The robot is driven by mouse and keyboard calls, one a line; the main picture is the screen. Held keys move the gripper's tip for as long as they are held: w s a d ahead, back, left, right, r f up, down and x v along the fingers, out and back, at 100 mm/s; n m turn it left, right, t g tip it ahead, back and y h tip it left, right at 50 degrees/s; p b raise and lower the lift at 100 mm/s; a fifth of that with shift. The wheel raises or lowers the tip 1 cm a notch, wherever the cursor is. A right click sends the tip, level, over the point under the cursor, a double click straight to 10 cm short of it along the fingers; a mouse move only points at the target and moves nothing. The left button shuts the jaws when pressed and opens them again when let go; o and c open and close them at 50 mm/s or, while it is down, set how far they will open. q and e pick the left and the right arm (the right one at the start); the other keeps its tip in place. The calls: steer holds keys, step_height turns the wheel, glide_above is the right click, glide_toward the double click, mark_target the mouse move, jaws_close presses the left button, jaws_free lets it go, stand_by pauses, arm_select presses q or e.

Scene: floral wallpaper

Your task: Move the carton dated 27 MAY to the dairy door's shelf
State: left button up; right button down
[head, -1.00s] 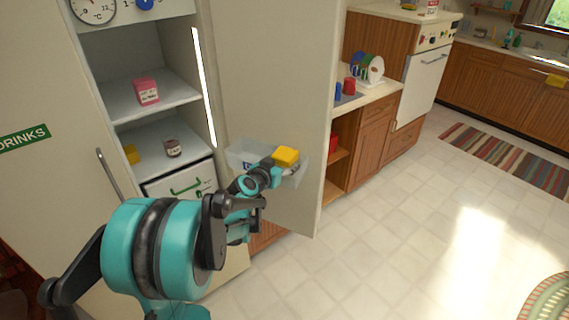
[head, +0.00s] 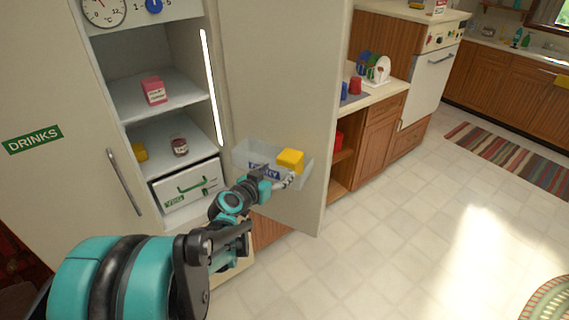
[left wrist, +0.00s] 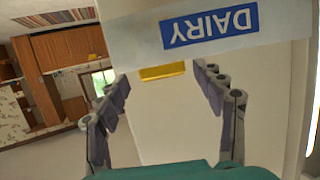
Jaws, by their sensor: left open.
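A yellow carton (head: 290,160) is in the right part of the clear dairy shelf (head: 243,155) on the open fridge door. Its top shows above the shelf's front wall. In the left wrist view, which is upside down, the yellow carton (left wrist: 162,71) shows past the shelf's edge, beside the blue DAIRY label (left wrist: 209,23). My left gripper (head: 289,181) is just in front of the shelf, below the carton. In the left wrist view its fingers (left wrist: 168,95) are spread with nothing between them. No date is readable on the carton. My right gripper is out of view.
Inside the fridge, a pink carton (head: 154,90) stands on the upper shelf. A jar (head: 180,146) and another yellow item (head: 139,152) are on the lower one, above a drawer (head: 187,187).

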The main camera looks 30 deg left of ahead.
arm_select(q)
steer(key=s+d+f+m+g+h, duration=0.1)
steer(key=s+d+g, duration=0.1)
steer(key=s+d, duration=0.45)
steer(key=s+d+f+g+h, duration=0.1)
steer(key=s+d+g, duration=0.25)
steer(key=d, duration=0.65)
steer(key=s+d+f+g+y, duration=0.1)
steer(key=s+d+f+g, duration=0.1)
steer(key=s, duration=0.8)
steer(key=shift+s+d+f+n, duration=0.2)
steer(key=shift+d+f+n, duration=0.1)
steer(key=shift+d, duration=0.25)
